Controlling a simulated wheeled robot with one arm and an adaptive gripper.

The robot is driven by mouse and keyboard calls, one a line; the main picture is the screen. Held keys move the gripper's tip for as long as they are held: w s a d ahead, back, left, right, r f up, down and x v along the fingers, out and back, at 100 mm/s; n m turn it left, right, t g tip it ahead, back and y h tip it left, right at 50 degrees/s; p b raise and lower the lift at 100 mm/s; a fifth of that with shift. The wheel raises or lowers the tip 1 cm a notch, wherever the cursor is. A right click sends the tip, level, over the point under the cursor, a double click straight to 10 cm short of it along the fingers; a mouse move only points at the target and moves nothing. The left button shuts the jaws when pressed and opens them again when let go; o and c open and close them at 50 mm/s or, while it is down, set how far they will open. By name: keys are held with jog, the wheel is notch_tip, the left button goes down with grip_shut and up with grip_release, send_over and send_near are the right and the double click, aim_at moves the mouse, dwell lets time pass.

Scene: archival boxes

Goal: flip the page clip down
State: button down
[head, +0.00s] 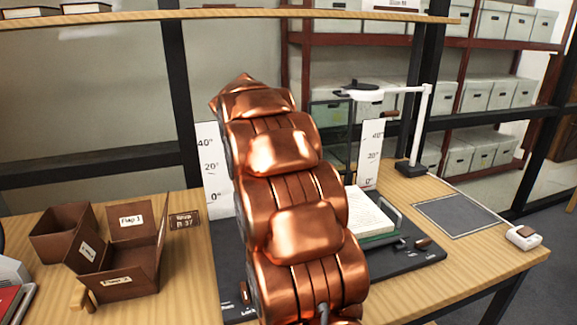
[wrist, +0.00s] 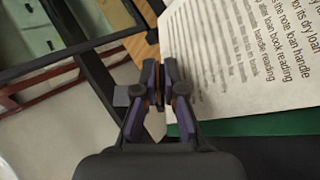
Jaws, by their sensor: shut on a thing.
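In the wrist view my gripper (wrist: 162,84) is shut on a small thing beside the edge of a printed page. I take it for the page clip; it is mostly hidden between the fingers, and its angle cannot be told. The open book's white page (wrist: 235,50) fills the upper right, with its green cover (wrist: 265,124) below. In the head view the book (head: 367,212) lies on a black cradle (head: 425,253) at right of centre. My copper arm hides the cradle's middle, and my gripper does not show there.
White angle scales (head: 371,150) stand behind the cradle, one on each side of my arm. A white lamp (head: 424,120) and a grey mat (head: 456,214) are at right. Brown open boxes (head: 122,268) stand at left. A shelf board (head: 230,13) crosses above.

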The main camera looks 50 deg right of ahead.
jog(key=c, duration=1.3)
grip_release()
jog(key=shift+o, duration=0.2)
jog(key=shift+a+r, duration=0.1)
jog(key=shift+v, duration=3.9)
